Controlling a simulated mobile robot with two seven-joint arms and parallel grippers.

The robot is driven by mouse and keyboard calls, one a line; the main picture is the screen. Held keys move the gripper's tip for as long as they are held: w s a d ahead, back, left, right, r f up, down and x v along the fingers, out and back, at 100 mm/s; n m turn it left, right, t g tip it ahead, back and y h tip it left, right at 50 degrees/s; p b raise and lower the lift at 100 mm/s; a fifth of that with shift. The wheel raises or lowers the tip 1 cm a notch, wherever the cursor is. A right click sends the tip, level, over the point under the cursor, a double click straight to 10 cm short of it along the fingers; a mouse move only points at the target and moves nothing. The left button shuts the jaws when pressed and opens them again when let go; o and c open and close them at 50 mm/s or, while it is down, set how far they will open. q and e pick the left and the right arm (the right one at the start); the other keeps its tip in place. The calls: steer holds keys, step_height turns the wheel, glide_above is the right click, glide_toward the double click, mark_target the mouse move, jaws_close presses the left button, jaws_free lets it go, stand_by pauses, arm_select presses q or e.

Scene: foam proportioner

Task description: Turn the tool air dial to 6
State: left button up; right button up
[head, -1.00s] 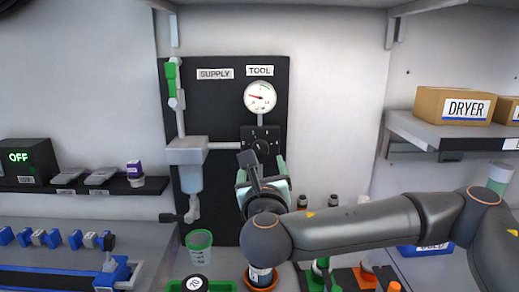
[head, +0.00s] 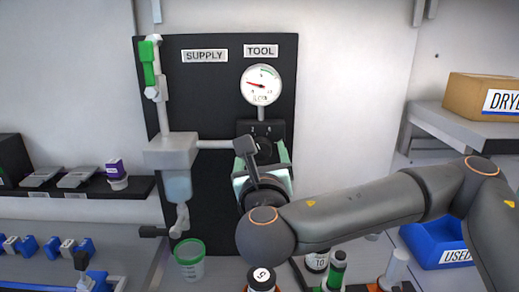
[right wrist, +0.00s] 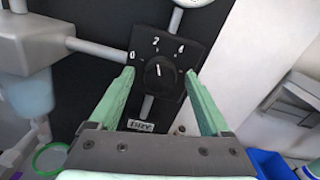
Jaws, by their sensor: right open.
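The tool air dial is a black round knob (right wrist: 159,74) with a white pointer mark on a black plate; the numbers 0, 2 and 4 show around it in the right wrist view. The pointer points roughly up, near the 2. No 6 is visible; the right finger covers part of the plate's side. My right gripper (right wrist: 159,88) is open, its green fingers on either side of the knob, with no clear contact visible. In the head view my right gripper (head: 262,168) hides most of the dial. The round tool gauge (head: 261,85) above has its red needle pointing left. My left gripper is not in view.
A grey regulator with a clear bowl (head: 178,186) and a pipe stand left of the dial. A green-rimmed cup (head: 189,262) is below. A shelf with a DRYER box (head: 480,97) and a blue bin (head: 437,244) are at right.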

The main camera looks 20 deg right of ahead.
stand_by(0.3)
jaws_close()
stand_by(0.6)
